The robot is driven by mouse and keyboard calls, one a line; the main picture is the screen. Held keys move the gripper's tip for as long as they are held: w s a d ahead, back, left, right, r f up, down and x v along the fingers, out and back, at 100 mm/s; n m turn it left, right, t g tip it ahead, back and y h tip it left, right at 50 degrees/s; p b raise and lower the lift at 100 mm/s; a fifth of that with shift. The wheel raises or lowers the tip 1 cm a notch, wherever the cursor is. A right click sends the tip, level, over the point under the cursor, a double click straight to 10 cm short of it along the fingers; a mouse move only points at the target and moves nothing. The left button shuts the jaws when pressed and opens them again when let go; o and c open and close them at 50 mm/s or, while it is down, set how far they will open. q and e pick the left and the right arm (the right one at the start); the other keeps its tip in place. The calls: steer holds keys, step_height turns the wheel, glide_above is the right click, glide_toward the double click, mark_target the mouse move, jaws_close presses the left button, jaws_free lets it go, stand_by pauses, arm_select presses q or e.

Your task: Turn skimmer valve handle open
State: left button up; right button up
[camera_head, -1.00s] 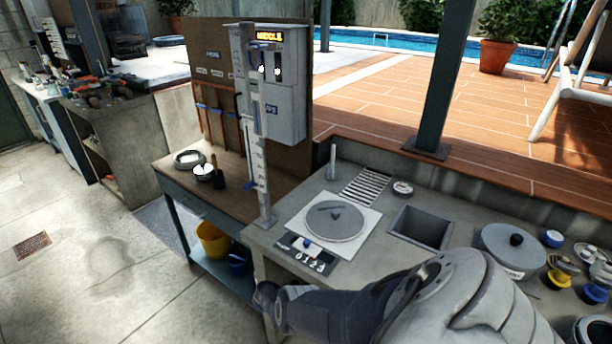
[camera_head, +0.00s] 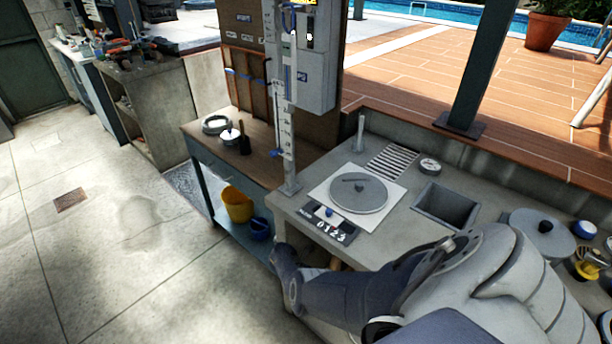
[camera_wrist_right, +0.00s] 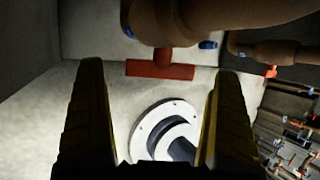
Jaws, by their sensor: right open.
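A red T-shaped handle (camera_wrist_right: 160,70) shows in the right wrist view, under a thick brown pipe (camera_wrist_right: 205,18), at the upper middle. I take it for the skimmer valve handle. My right gripper (camera_wrist_right: 160,68) is open, its two dark yellow-edged fingers on either side of the view with the handle between the tips in the picture. I cannot tell how far ahead the handle is, and no contact shows. In the head view my right arm reaches left across the counter front, and its gripper is hidden. My left gripper is out of view.
A white round flange (camera_wrist_right: 165,130) with a dark centre lies below the handle. Another brown pipe (camera_wrist_right: 275,50) and a rack of small parts (camera_wrist_right: 295,130) are at right. The grey counter (camera_head: 395,225) and a wooden bench (camera_head: 265,165) stand in the head view.

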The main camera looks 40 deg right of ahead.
steer(key=v, duration=0.9)
steer(key=shift+r, duration=0.4)
steer(key=shift+a, duration=0.15)
